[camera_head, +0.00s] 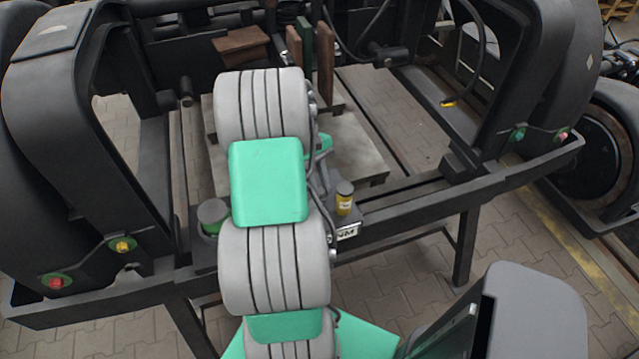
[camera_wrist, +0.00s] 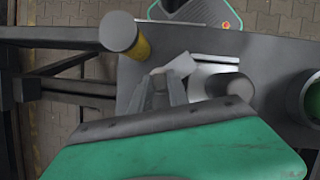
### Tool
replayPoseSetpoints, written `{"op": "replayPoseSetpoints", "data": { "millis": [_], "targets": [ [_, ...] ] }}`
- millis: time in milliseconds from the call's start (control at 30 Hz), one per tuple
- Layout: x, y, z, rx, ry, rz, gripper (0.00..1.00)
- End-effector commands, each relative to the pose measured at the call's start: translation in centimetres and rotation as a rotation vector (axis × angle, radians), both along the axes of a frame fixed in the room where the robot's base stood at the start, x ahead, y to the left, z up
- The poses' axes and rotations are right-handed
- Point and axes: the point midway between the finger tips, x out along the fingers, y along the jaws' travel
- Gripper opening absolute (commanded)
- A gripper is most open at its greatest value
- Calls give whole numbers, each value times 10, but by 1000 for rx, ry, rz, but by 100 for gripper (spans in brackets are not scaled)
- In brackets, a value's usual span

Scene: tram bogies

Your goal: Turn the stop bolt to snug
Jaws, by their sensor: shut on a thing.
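My gripper (camera_wrist: 160,85) points down over a dark beam (camera_wrist: 255,52) of the frame, its two grey fingers close together. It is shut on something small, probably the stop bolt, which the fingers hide. A pale flat plate (camera_wrist: 180,65) shows right by the fingertips. Just right of them is a silvery bracket (camera_wrist: 203,71) with a dark round piece (camera_wrist: 228,85) on it. In the head view my arm covers the fingertips and the bolt. A white plate marked NM (camera_head: 347,232) shows on the beam there.
A grey-topped yellow cylinder (camera_head: 344,200) stands close by; it also shows left of the fingers in the wrist view (camera_wrist: 120,33). Wooden blocks (camera_head: 240,43) and dark side frames (camera_head: 80,120) lie beyond.

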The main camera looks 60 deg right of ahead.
Motion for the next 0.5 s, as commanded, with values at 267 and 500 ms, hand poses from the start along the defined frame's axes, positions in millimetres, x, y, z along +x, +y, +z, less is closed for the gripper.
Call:
{"op": "replayPoseSetpoints", "data": {
  "millis": [267,500],
  "targets": [
    [-1,-2,-2,-2,-2,-204,0],
    [-1,-2,-1,-2,-1,-309,0]
  ]
}}
